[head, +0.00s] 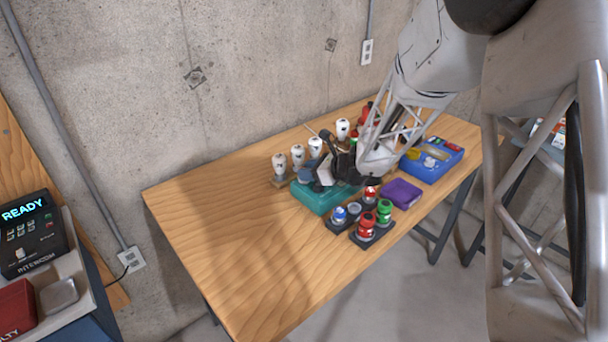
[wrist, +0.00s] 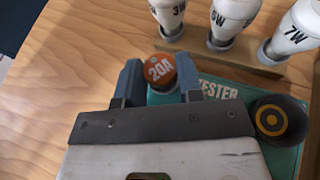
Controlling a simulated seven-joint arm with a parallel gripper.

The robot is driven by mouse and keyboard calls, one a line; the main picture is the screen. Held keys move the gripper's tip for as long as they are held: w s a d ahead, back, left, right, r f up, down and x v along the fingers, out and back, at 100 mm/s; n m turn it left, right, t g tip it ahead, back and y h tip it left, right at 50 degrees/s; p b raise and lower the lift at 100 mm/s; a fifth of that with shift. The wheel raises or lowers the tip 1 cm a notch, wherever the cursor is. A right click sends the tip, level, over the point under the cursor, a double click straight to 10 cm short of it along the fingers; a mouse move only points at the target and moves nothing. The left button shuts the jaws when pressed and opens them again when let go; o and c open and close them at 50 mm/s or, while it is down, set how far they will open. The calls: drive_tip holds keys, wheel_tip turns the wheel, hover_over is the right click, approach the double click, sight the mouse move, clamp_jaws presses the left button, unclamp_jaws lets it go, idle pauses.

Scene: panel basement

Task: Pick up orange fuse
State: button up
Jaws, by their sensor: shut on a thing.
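The orange fuse (wrist: 159,69), marked 20A, sits between the two blue fingers of my gripper (wrist: 160,78) in the wrist view. The fingers are shut on it, one on each side. The fuse is over the left part of the teal tester (wrist: 222,90); I cannot tell whether it still touches it.
White bulbs (head: 297,156) stand in a rack behind the tester. A dark round part with an orange ring (wrist: 280,119) is on the tester's right. Red and green fuses (head: 366,226) stand in front, beside a purple box (head: 401,193) and a blue tray (head: 432,172). The table's left (head: 220,230) is clear.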

drive_tip(key=shift+c, duration=0.6)
drive_tip(key=shift+r, duration=0.2)
drive_tip(key=shift+r, duration=0.5)
wheel_tip(320, 180, up, 2)
drive_tip(key=shift+r, duration=0.1)
drive_tip(key=s+d, duration=0.2)
drive_tip(key=s, duration=0.5)
drive_tip(key=s+d+r, duration=0.1)
drive_tip(key=s+d, duration=0.1)
drive_tip(key=s, duration=0.6)
drive_tip(key=shift+s+d+r, duration=0.15)
drive_tip(key=shift+d+r, duration=0.05)
drive_tip(key=shift+d, duration=0.15)
